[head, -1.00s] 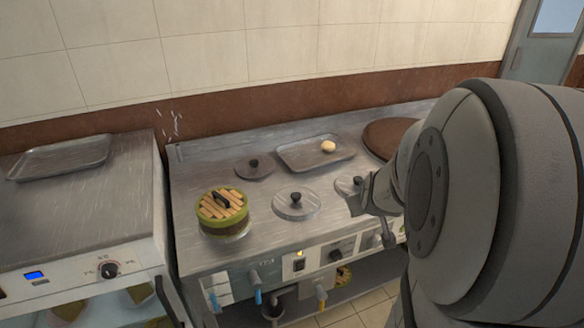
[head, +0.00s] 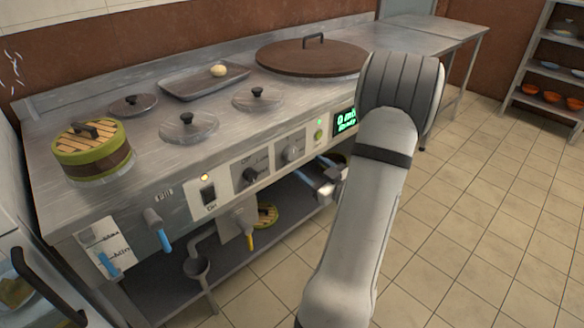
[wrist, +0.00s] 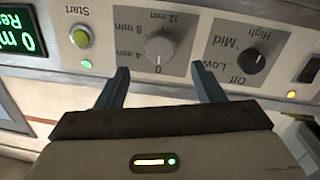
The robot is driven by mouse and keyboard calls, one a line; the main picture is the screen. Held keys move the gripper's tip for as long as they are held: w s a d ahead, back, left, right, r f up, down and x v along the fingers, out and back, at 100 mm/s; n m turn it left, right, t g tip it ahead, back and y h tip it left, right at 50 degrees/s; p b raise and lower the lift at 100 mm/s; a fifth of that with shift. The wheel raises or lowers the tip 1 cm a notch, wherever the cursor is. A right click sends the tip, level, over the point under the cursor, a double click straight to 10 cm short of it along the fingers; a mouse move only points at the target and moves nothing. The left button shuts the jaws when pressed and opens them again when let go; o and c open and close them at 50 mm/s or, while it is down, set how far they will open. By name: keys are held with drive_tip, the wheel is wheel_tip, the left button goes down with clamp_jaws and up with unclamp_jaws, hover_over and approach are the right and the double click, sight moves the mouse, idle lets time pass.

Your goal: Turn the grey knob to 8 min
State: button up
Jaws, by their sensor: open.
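The grey knob (head: 293,151) is on the front panel of the steel counter. The wrist view is upside down and shows the grey knob (wrist: 155,47) on a grey plate marked 0, 4 min, 8 min and 12 min. Its light mark appears to point at 0. My gripper (head: 314,171) is open and empty, in front of the panel and a little below and right of the knob. In the wrist view its fingertips (wrist: 159,69) lie either side of the knob's dial, apart from the knob.
A black knob (wrist: 252,61) marked Off, Low, Mid, High sits beside the grey one. A green Start button (wrist: 81,38) and a display (head: 345,121) reading 0 min are on the other side. A rocker switch (head: 208,194) and taps are further left.

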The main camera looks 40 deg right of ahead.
sight(293, 155)
drive_tip(key=w+b, duration=0.1)
drive_tip(key=w, duration=0.4)
drive_tip(key=shift+w+a, duration=0.15)
drive_tip(key=shift+w, duration=0.75)
drive_tip(key=shift+c, duration=0.4)
